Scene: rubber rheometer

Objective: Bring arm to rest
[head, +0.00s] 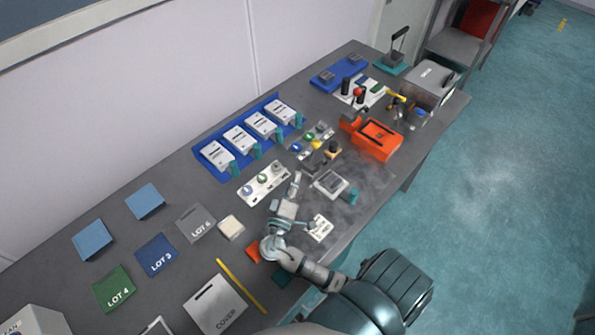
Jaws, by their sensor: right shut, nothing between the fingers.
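My right arm comes in from the bottom right, bent at a joint low over the grey table (345,225). Its right gripper (297,177) points away from me toward the back of the table. It is shut and empty, between a light panel with round knobs (264,183) on its left and a grey device on a white base (330,184) on its right. I cannot tell how high it is above the table. My left gripper is not in view.
Pads marked LOT 4 (114,289), LOT 3 (157,255) and LOT 6 (196,223) lie left. A blue rack (212,168) with several white units stands along the back. An orange box (376,140) is farther right. Open floor (490,200) lies right of the table.

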